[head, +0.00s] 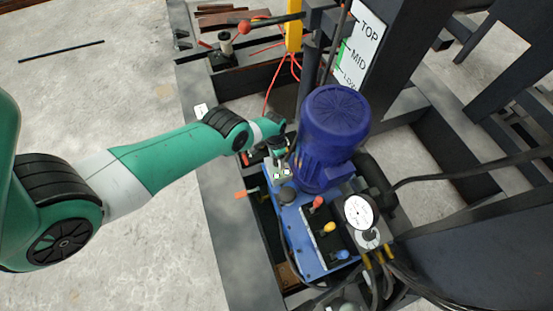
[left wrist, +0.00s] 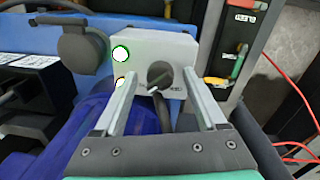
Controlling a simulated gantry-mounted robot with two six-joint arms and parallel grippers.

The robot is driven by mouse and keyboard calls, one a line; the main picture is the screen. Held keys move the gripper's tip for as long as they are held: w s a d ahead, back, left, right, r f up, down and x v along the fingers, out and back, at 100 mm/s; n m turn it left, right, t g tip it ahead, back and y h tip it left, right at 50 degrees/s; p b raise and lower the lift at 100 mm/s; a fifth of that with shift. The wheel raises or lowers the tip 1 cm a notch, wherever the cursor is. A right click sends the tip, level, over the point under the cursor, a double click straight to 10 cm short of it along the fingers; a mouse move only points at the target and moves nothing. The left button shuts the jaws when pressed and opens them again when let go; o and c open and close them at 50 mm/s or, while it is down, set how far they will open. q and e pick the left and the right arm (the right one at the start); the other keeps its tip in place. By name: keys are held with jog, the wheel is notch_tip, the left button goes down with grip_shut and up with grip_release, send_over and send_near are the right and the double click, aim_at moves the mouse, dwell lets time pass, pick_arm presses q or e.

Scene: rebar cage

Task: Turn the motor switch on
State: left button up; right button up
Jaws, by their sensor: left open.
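In the left wrist view, a light grey switch box (left wrist: 185,48) carries a round dark knob, the motor switch (left wrist: 160,75). A pale mark on the knob slants from lower left to upper right. A green-rimmed white lamp (left wrist: 120,53) and a lower yellowish lamp (left wrist: 120,80), partly covered by a finger, are left of it. My left gripper (left wrist: 162,75) is open, its fingers on either side of the knob; contact cannot be told. In the head view my left gripper (head: 277,152) is beside the blue motor (head: 335,125). My right gripper is not in view.
A blue power unit (head: 310,262) below the motor carries red, yellow and blue-knobbed levers and a round gauge (head: 359,212). Dark hoses run off right. A TOP/MID sign (head: 362,40) and dark steel frames stand behind. Concrete floor (head: 110,90) at left is mostly clear.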

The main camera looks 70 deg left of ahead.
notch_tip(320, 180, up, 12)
jog(key=p, duration=1.1)
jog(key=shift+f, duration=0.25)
